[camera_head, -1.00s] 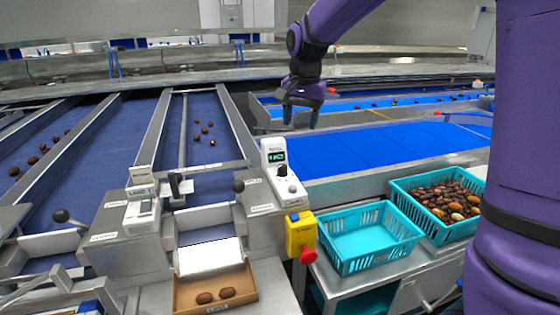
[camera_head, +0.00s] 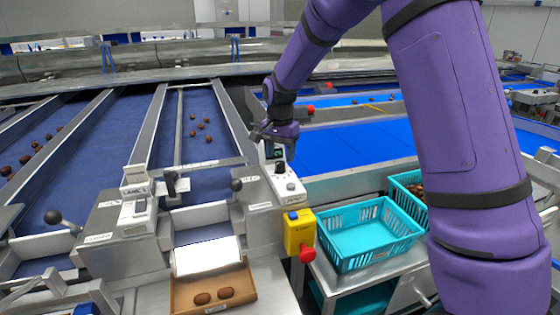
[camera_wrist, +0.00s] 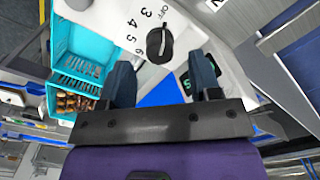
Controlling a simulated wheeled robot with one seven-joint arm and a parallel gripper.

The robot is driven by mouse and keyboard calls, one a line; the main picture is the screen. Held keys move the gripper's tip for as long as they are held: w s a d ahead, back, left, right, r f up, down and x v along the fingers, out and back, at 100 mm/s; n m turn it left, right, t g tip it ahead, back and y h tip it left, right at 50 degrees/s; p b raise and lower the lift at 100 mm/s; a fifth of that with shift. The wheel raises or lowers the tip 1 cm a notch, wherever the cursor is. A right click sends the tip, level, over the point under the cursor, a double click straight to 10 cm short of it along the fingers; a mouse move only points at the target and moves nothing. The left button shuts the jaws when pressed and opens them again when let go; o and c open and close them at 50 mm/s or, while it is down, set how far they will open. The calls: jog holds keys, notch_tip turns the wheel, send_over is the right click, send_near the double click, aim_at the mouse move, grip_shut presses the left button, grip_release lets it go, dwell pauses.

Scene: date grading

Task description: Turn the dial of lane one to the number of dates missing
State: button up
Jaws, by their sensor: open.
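A black dial knob (camera_head: 280,168) sits on a white control box (camera_head: 288,188) beside the lane. In the wrist view the black knob (camera_wrist: 156,43) has a printed scale, with OFF and 3 to 6 readable; where it points I cannot tell. My gripper (camera_head: 275,138) is open and empty, just above and behind the dial. In the wrist view its two dark fingertips (camera_wrist: 163,73) are apart, short of the knob and not around it. A green-digit display (camera_wrist: 186,83) is partly hidden by a finger. A brown box (camera_head: 238,287) at the front holds two dates (camera_head: 213,296).
Several dates (camera_head: 201,127) lie on the blue lane belt (camera_head: 207,152). A yellow box with a red button (camera_head: 299,232) is in front of the control box. An empty turquoise basket (camera_head: 368,255) stands to the right; another basket (camera_head: 408,188) with dates is partly behind my arm.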

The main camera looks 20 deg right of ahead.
aim_at(280, 166)
jog(key=shift+f, duration=1.4)
jog(key=c, duration=0.9)
jog(key=shift+n, duration=0.3)
jog(key=n, duration=0.6)
jog(key=shift+d, duration=0.1)
jog(key=n, duration=0.7)
